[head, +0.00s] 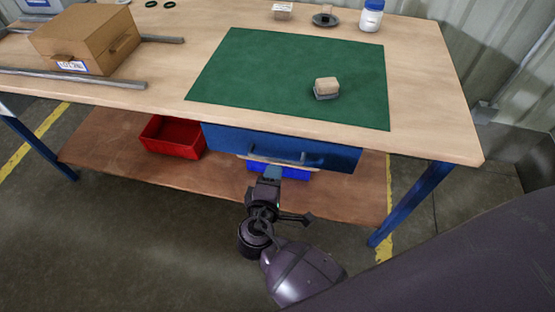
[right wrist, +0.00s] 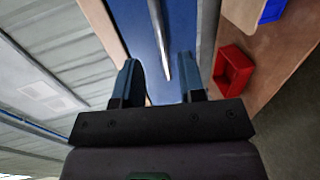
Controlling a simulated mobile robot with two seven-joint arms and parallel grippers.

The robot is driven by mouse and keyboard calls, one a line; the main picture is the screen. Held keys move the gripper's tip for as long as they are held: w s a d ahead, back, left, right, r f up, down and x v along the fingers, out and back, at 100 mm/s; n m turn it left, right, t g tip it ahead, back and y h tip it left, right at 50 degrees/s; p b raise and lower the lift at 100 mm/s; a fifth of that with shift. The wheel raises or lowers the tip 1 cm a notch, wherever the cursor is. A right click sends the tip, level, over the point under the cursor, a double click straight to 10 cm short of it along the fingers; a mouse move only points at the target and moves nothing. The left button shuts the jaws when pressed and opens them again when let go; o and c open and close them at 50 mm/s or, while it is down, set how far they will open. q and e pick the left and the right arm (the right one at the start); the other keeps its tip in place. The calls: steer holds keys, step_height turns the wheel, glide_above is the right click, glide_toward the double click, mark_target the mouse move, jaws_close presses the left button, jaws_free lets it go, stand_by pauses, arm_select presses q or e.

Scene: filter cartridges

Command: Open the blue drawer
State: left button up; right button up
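The blue drawer (head: 335,155) sits under the front edge of the workbench, its front close beneath the tabletop, and looks closed. A grey bar handle (head: 285,157) runs along its front. My right gripper (head: 271,172) is in front of the drawer, near the left part of the handle. In the right wrist view, the fingers of my right gripper (right wrist: 158,72) are apart, with the handle (right wrist: 158,35) in line with the gap between them and the blue drawer front (right wrist: 135,25) beyond. I cannot tell whether the fingertips touch the handle. My left gripper is not in view.
A red bin (head: 173,137) and a blue bin (head: 294,172) stand on the lower shelf. On the workbench are a green mat (head: 290,65) with a small block (head: 326,86), a brown box (head: 85,38) and a white bottle (head: 371,17). The floor in front is clear.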

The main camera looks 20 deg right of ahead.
mark_target(279, 160)
steer(key=x, duration=0.7)
steer(key=shift+s+f+b, duration=0.1)
steer(key=shift+b, duration=0.25)
jaws_close()
